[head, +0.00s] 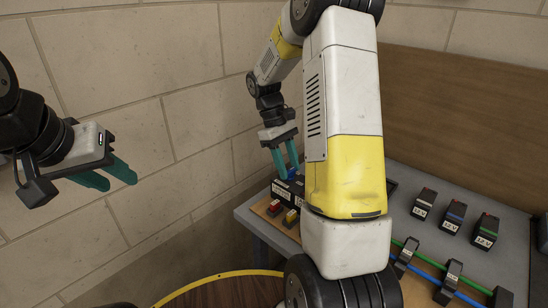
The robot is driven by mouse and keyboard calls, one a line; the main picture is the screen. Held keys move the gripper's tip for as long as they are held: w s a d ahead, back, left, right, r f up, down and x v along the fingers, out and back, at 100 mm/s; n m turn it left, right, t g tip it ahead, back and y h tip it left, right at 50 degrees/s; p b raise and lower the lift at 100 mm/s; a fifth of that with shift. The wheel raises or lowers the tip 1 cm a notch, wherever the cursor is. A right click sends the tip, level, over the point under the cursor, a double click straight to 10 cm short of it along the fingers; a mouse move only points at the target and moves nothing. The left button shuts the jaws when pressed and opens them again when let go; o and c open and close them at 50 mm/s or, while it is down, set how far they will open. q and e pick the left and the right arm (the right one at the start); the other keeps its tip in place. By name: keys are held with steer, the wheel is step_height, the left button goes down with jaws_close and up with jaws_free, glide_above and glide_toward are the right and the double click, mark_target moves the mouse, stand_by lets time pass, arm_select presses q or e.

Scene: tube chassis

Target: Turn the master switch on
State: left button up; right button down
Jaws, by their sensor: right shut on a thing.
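A black labelled box (283,192) stands at the left end of the grey bench and looks like the master switch, though its label is too small to read. My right gripper (289,174) reaches down onto it from above, its teal fingers closed around a small blue part at the top of the box. My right arm covers what is to the right of it. The switch's on or off position cannot be read. My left gripper (118,184) hangs at the left by the wall, its fingers apart and empty, far from the box.
A red block (274,208) and a yellow block (290,217) sit on a wooden board in front of the box. Several black labelled blocks (454,216) stand on the grey bench (398,212). Green and blue tubes pass through black clips (449,281). A brick wall lies behind.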

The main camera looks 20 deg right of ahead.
stand_by(0.3)
steer(key=c, duration=0.8)
jaws_free()
steer(key=shift+c, duration=0.2)
steer(key=v, duration=0.7)
steer(key=shift+r, duration=0.4)
steer(key=shift+a, duration=0.1)
